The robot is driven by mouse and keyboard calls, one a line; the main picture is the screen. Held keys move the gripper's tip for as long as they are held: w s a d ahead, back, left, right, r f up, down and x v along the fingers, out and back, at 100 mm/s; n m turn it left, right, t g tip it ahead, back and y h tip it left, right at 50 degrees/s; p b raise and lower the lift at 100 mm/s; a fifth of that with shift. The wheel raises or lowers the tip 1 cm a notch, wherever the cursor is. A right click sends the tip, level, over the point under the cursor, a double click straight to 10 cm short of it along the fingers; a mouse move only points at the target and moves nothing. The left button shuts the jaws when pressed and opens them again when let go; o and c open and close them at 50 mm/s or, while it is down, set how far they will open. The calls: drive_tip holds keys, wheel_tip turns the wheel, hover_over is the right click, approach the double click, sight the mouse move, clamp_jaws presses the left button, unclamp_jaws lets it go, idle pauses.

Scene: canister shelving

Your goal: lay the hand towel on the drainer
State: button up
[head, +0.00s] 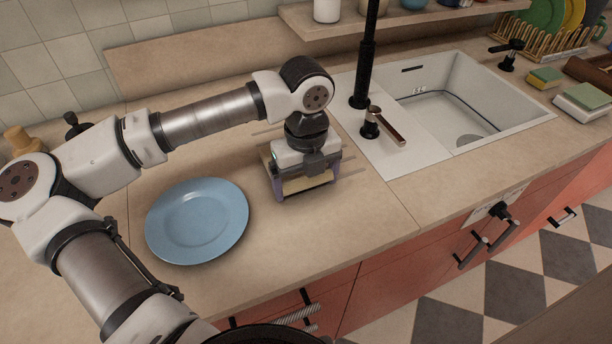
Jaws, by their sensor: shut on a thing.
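My gripper (305,190) points down over the counter left of the sink. Its purple fingers are shut on a tan, flat-looking thing (308,183); I cannot tell if this is the hand towel, as the gripper hides much of it. Thin rods or lines show on both sides of the gripper, partly hidden. The sink's flat white drainer board (385,135) lies to the right of my gripper, apart from it, with a tap handle on it. A striped grey cloth (298,314) hangs at a drawer front below the counter edge.
A blue plate (197,220) lies left of my gripper. The black tap (363,70) stands behind the drainer board, beside the basin (470,95). A rack (545,42) with plates and sponges (545,78) are at the far right. A shelf (400,22) overhangs the back.

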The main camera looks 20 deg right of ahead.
drive_tip(key=shift+f, duration=0.15)
drive_tip(key=o, duration=0.7)
drive_tip(key=shift+o, duration=0.2)
wheel_tip(320, 180, up, 12)
drive_tip(key=b, duration=0.2)
drive_tip(key=shift+r, duration=0.2)
